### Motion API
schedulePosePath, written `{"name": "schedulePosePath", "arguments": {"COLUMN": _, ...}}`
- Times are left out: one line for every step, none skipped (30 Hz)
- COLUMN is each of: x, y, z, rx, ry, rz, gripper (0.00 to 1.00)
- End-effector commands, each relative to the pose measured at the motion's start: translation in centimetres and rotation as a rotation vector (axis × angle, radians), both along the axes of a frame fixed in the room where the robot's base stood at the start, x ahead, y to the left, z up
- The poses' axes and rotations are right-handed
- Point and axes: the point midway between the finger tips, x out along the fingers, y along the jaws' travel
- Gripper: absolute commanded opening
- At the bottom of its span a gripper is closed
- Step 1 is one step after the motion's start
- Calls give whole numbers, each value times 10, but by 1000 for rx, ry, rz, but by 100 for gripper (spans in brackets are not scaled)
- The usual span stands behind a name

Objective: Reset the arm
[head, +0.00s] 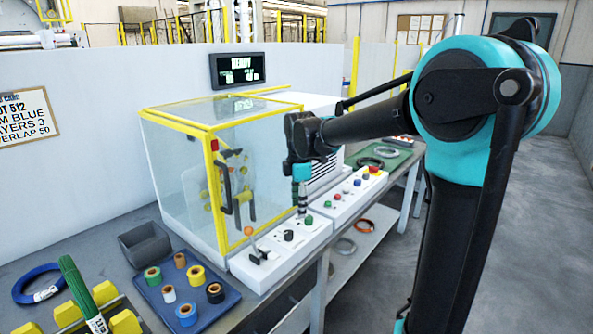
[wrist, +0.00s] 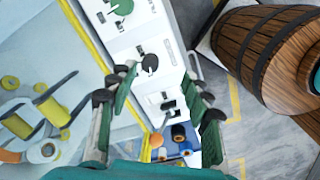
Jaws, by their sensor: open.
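My arm reaches in from the right of the head view. My gripper (head: 302,208) points down over the white control panel (head: 317,237) in front of the yellow-framed machine (head: 184,152). In the wrist view my gripper (wrist: 160,82) is open, with its green-padded fingers apart and nothing between them. Below the fingers lie the panel's buttons and a lever with an orange knob (wrist: 156,140). In the head view the gripper covers part of the panel, and I cannot tell whether it touches it.
A blue tray (head: 226,328) of several tape rolls, a grey bin (head: 145,245) and a blue coil (head: 25,291) stand at the left. A screen (head: 238,69) reads READY. A wooden barrel (wrist: 265,50) shows at the right in the wrist view. Grey floor is open beyond the table.

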Motion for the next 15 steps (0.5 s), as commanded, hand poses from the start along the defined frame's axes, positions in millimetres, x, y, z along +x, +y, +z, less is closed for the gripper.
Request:
{"name": "schedulePosePath", "arguments": {"x": -9, "y": -21, "z": -9, "rx": 12, "ry": -16, "rz": -115, "gripper": 49}}
{"name": "schedulePosePath", "arguments": {"x": -15, "y": -34, "z": -15, "rx": 21, "ry": -28, "rz": -198, "gripper": 49}}
{"name": "schedulePosePath", "arguments": {"x": -23, "y": -51, "z": -25, "rx": 36, "ry": -45, "rz": -316, "gripper": 49}}
{"name": "schedulePosePath", "arguments": {"x": -30, "y": -63, "z": -32, "rx": 48, "ry": -58, "rz": -408, "gripper": 49}}
{"name": "schedulePosePath", "arguments": {"x": -38, "y": -76, "z": -39, "rx": 61, "ry": -70, "rz": -499, "gripper": 49}}
{"name": "schedulePosePath", "arguments": {"x": -49, "y": -91, "z": -49, "rx": 80, "ry": -86, "rz": -621, "gripper": 49}}
{"name": "schedulePosePath", "arguments": {"x": -57, "y": -103, "z": -56, "rx": 96, "ry": -99, "rz": -713, "gripper": 49}}
{"name": "schedulePosePath", "arguments": {"x": -66, "y": -114, "z": -64, "rx": 111, "ry": -109, "rz": -804, "gripper": 49}}
{"name": "schedulePosePath", "arguments": {"x": -78, "y": -128, "z": -74, "rx": 134, "ry": -125, "rz": -926, "gripper": 49}}
{"name": "schedulePosePath", "arguments": {"x": -88, "y": -138, "z": -81, "rx": 151, "ry": -135, "rz": -1015, "gripper": 49}}
{"name": "schedulePosePath", "arguments": {"x": -98, "y": -147, "z": -89, "rx": 171, "ry": -146, "rz": -1103, "gripper": 49}}
{"name": "schedulePosePath", "arguments": {"x": -111, "y": -158, "z": -99, "rx": 196, "ry": -159, "rz": -1217, "gripper": 49}}
{"name": "schedulePosePath", "arguments": {"x": -120, "y": -166, "z": -106, "rx": 216, "ry": -167, "rz": -1299, "gripper": 49}}
{"name": "schedulePosePath", "arguments": {"x": -130, "y": -173, "z": -113, "rx": 234, "ry": -175, "rz": -1375, "gripper": 49}}
{"name": "schedulePosePath", "arguments": {"x": -141, "y": -181, "z": -121, "rx": 259, "ry": -184, "rz": -1471, "gripper": 49}}
